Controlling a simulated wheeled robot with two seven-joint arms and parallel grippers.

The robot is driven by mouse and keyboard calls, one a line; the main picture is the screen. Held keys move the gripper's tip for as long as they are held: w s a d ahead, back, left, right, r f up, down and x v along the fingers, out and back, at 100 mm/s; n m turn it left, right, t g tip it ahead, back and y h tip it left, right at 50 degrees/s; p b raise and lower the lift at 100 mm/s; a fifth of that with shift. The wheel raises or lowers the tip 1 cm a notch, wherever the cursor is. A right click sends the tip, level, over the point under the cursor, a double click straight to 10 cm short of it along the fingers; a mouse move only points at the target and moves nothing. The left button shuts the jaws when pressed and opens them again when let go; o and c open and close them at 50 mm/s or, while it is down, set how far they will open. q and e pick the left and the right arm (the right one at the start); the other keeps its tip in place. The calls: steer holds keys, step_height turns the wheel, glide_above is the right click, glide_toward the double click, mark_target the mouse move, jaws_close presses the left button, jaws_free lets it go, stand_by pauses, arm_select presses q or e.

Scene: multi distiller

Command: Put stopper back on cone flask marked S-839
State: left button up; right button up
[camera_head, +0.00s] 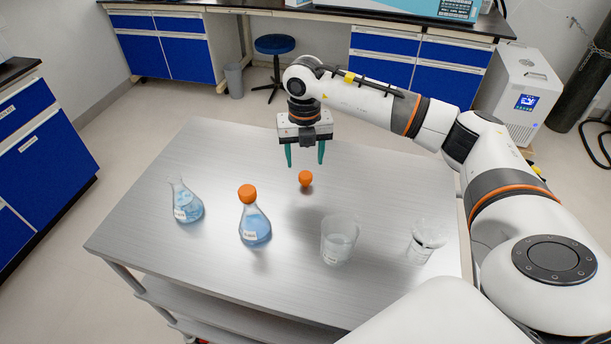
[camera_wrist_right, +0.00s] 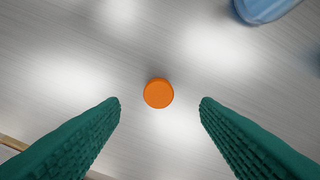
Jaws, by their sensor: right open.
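A loose orange stopper (camera_head: 305,179) stands on the metal table, and it shows between the fingers in the right wrist view (camera_wrist_right: 158,93). An open flask (camera_head: 186,203) with blue liquid and a label stands at the left. A second flask (camera_head: 256,226) with blue liquid wears an orange stopper (camera_head: 247,193). The label print is too small to read. My right gripper (camera_head: 305,160) is open and empty, pointing down above the loose stopper; its green fingers (camera_wrist_right: 160,103) lie on either side of it, apart from it. My left gripper is not in view.
A beaker (camera_head: 340,241) with clear liquid and another glass vessel (camera_head: 425,243) stand at the table's front right. The metal table (camera_head: 165,262) is bare around the loose stopper. Blue cabinets, a stool (camera_head: 275,45) and a white machine (camera_head: 517,95) stand beyond it.

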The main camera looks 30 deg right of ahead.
mark_target(305, 175)
steer(key=shift+f, duration=0.8)
steer(key=shift+f, duration=0.1)
steer(key=shift+f+p, duration=0.35)
step_height(305, 175, down, 4)
steer(key=shift+d+f+p, duration=0.1)
steer(key=shift+f+p, duration=0.05)
steer(key=shift+p, duration=0.3)
steer(key=c, duration=1.1)
